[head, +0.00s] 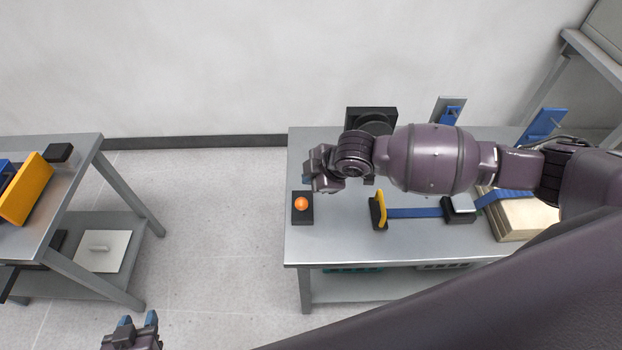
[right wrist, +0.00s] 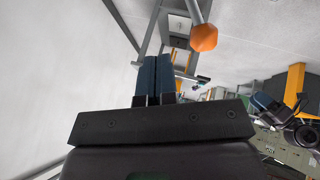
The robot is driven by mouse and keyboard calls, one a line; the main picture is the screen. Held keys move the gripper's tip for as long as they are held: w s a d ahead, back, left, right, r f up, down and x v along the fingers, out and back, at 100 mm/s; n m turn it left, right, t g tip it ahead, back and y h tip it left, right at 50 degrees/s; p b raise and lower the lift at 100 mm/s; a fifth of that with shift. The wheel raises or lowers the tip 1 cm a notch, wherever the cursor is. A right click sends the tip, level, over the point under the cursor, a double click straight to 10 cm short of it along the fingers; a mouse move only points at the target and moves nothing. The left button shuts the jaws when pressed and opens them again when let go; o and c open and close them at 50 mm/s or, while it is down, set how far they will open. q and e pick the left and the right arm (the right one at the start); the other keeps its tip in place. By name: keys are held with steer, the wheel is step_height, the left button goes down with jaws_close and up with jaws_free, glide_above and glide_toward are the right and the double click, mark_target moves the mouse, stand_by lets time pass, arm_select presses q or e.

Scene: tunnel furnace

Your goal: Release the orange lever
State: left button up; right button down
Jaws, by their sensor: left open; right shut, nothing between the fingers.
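The orange lever's round knob (head: 301,203) stands over a black base (head: 301,217) at the left front of the right-hand table. In the right wrist view the orange knob (right wrist: 204,38) sits on a grey rod, to the right of and beyond the fingertips, with a gap between. My right gripper (head: 309,181) is just behind the knob in the head view, partly hidden by its own wrist. Its blue fingers (right wrist: 157,66) are together and empty. My left gripper (head: 138,321) is low at the bottom left, over the floor, its two blue fingertips apart and empty.
The metal table (head: 340,245) also bears a yellow handle (head: 380,208), a blue strip (head: 415,212) and a beige stack (head: 515,230). My right arm hides the table's back middle. Another table (head: 85,150) stands at the left, with open floor (head: 205,200) between.

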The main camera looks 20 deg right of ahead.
steer(key=s+v, duration=0.1)
steer(key=v, duration=0.9)
steer(key=shift+s+a+f, duration=0.2)
steer(key=shift+a+f, duration=0.05)
steer(key=shift+f, duration=0.1)
